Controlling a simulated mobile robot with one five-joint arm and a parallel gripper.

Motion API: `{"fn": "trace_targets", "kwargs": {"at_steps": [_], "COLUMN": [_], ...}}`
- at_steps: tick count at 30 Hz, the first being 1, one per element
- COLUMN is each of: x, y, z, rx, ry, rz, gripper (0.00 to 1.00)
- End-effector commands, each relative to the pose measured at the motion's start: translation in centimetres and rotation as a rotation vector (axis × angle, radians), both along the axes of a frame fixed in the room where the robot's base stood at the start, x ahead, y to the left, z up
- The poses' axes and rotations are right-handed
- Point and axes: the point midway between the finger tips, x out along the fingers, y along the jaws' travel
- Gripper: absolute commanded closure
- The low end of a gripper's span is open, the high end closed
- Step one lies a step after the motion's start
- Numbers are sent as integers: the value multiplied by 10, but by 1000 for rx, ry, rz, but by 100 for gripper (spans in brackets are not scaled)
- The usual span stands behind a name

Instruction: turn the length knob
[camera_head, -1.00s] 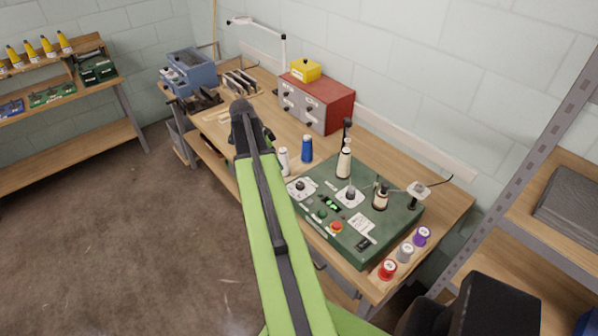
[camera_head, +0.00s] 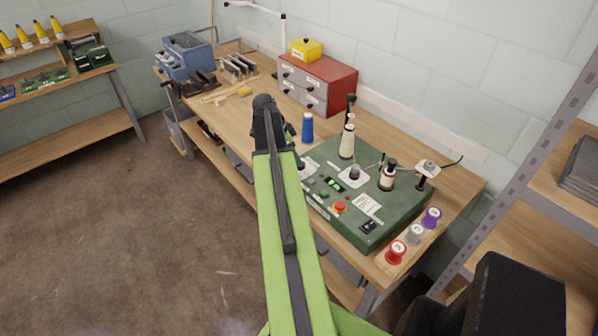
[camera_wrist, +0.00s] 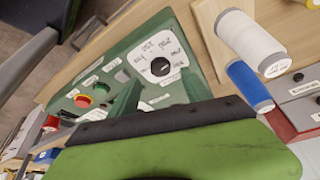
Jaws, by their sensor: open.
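The green machine box (camera_head: 400,208) stands on the workbench. Its white dial plate with a round black knob (camera_wrist: 160,67) is near the middle of the wrist view; its hand-written-looking labels are too small to read surely. In the head view the same plate (camera_head: 309,168) is partly hidden by my arm. A second knob (camera_head: 354,173) sits on the box further right. My gripper (camera_wrist: 162,92) is open, its two green fingers spread below the dial in the wrist view, with nothing between them. It appears apart from the knob.
A white spool (camera_wrist: 238,35) and a blue spool (camera_wrist: 250,85) stand beside the box. A red stop button (camera_wrist: 83,101) and green button are on the panel. Tall thread cones (camera_head: 347,140) rise on the box. A red drawer cabinet (camera_head: 318,83) stands behind.

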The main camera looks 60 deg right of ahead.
Motion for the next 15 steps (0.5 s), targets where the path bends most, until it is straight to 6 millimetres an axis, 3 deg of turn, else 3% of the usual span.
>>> {"fn": "trace_targets", "kwargs": {"at_steps": [1,6,15], "x": [-3,-9,-12], "y": [-4,-12,-14], "z": [-21,-43,-44], "rx": [0,0,0], "ry": [0,0,0], "rz": [-1,0,0], "gripper": [44,44,44]}}
